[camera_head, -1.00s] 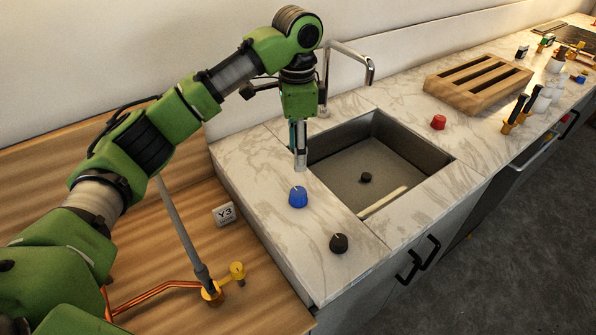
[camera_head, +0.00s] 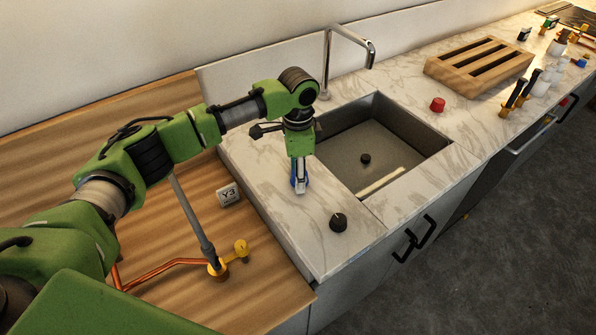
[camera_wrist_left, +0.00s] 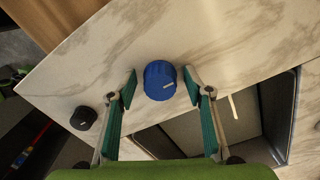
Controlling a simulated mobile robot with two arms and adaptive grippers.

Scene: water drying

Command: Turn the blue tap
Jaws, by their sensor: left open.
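The blue tap (camera_wrist_left: 160,81) is a round knob with a white mark, on the marble counter left of the sink. In the left wrist view it lies between the tips of my open left gripper (camera_wrist_left: 162,83), with a gap on both sides. In the head view my left gripper (camera_head: 300,187) points down over the blue tap, which is mostly hidden behind the fingers. I cannot tell whether the fingers touch the counter. My right gripper is not in view.
A black knob (camera_head: 338,222) stands near the counter's front corner, and a red knob (camera_head: 437,104) is right of the sink (camera_head: 340,150). A metal faucet (camera_head: 328,60) rises behind. A wooden rack (camera_head: 478,68) stands farther right. A yellow fitting (camera_head: 240,250) is on the wooden surface at left.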

